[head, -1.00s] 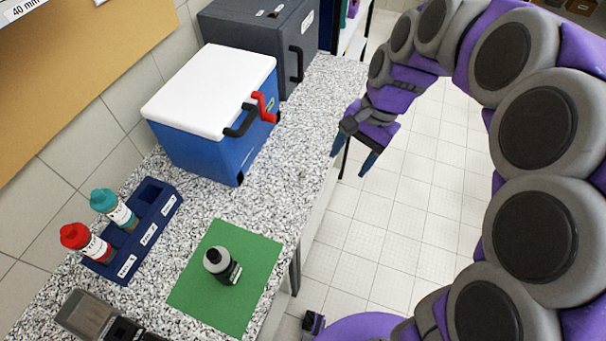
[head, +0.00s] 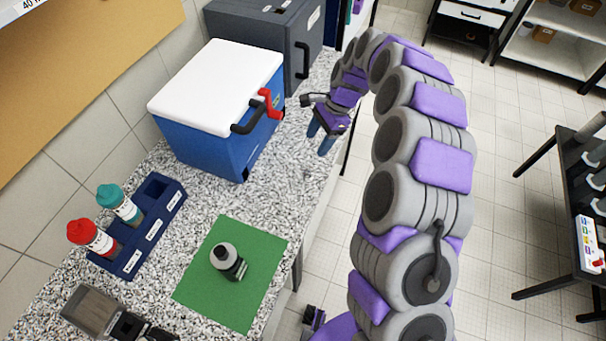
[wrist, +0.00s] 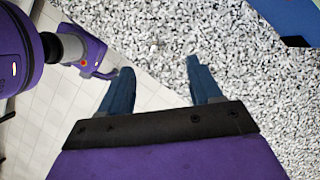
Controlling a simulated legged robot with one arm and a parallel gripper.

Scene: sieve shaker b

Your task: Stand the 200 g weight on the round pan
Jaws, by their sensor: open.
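My gripper (head: 320,138) is open and empty in the head view, over the right edge of the speckled counter, near the blue box's red handle. In the wrist view its two blue fingers (wrist: 160,68) are apart, with only counter between the tips. A small upright dark object (head: 228,259) with a light grey top and dark knob stands on the green mat (head: 207,295). I cannot tell whether it is the 200 g weight. It is well apart from my gripper. I make out no round pan in either view.
A blue box (head: 205,150) with a white lid stands behind the mat, a dark grey cabinet (head: 262,40) beyond it. A navy rack (head: 130,255) holds a red-capped bottle (head: 92,238) and a teal-capped bottle (head: 119,203). A dark table (head: 562,190) stands right, across open floor.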

